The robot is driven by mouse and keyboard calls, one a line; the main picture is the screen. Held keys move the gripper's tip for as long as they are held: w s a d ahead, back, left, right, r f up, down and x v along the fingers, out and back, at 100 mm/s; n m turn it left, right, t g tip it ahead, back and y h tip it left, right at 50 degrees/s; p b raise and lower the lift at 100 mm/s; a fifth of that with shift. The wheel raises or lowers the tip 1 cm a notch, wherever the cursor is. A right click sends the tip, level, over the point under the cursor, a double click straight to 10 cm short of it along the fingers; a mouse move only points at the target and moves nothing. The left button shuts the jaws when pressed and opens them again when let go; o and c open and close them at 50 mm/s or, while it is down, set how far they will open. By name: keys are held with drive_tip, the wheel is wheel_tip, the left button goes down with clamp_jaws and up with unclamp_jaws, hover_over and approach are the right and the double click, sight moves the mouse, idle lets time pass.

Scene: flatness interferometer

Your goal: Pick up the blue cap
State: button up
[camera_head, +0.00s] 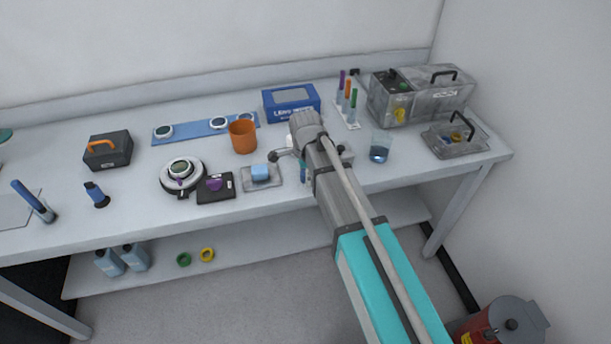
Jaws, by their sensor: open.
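No piece shows clearly as a blue cap. A small light blue rounded block (260,172) sits on a clear tray (247,186) near the front edge of the table. A narrow teal-blue piece (303,171) stands just right of that tray, partly hidden by my arm. My arm reaches over the table from the lower right. My gripper (284,153) is open above the table, just behind and right of the light blue block; its fingers are small and partly hidden, and I see nothing held.
Left of the tray are a black box with a purple knob (215,185) and a round white instrument (183,173). An orange cup (242,137) stands behind. A blue box (291,103), capped tubes (347,97) and a beaker (380,148) stand around my arm.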

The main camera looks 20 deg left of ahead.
drive_tip(key=c, duration=0.8)
drive_tip(key=shift+o, duration=0.2)
drive_tip(key=shift+r, duration=0.1)
drive_tip(key=shift+r+p, duration=1.25)
drive_tip(key=shift+p, duration=0.05)
drive_tip(key=s+d+r+p, duration=0.7)
drive_tip(key=s+r+p, duration=0.3)
drive_tip(key=s, duration=0.2)
drive_tip(key=shift+d+r, duration=0.15)
drive_tip(key=shift+r, duration=0.05)
